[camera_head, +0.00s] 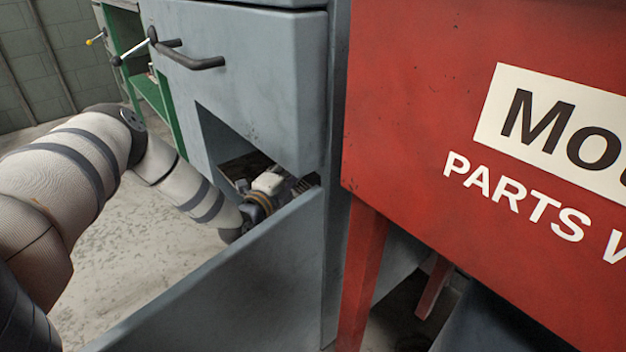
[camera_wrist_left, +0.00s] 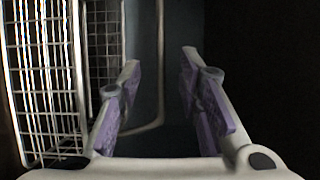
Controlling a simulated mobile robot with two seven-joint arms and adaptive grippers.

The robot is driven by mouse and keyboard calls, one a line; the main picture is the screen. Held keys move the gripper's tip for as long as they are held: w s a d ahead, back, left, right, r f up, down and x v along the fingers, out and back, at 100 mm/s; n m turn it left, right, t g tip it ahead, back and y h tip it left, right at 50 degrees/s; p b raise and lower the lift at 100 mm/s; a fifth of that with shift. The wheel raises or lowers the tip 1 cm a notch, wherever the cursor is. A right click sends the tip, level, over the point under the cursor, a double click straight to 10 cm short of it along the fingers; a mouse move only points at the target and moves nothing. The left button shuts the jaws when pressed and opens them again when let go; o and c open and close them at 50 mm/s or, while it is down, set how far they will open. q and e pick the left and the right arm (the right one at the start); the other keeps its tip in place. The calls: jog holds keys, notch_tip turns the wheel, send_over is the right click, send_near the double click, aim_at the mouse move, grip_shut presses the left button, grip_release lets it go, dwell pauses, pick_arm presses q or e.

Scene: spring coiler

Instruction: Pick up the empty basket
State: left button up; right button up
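A white wire basket (camera_wrist_left: 45,70) stands at the left of the left wrist view, its grid side close to my left finger. A thin pale bar (camera_wrist_left: 160,60), perhaps its handle, runs down between the fingers and bends left near the bottom. My left gripper (camera_wrist_left: 160,65) is open, with purple pads on both sides of that bar and a gap to it. In the head view my left gripper (camera_head: 301,185) is reaching into the dark opening of the grey machine, its tips mostly hidden. The basket cannot be made out there. My right gripper is not in view.
The grey machine (camera_head: 255,70) has a panel above the opening and a low grey wall (camera_head: 230,280) in front of it. A red parts washer (camera_head: 430,120) stands close on the right. A green cabinet (camera_head: 150,92) is behind. Concrete floor (camera_head: 130,255) lies open at left.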

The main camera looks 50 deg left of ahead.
pick_arm(q)
jog(key=b+x, duration=0.1)
jog(key=x, duration=0.1)
jog(key=b+x, duration=0.2)
jog(key=x, duration=0.1)
jog(key=shift+w+f, duration=0.2)
jog(key=shift+w, duration=0.1)
jog(key=shift+w+a+r, duration=0.1)
jog(key=shift+w+r, duration=0.05)
jog(key=shift+w, duration=0.1)
jog(key=shift+r, duration=0.15)
grip_shut()
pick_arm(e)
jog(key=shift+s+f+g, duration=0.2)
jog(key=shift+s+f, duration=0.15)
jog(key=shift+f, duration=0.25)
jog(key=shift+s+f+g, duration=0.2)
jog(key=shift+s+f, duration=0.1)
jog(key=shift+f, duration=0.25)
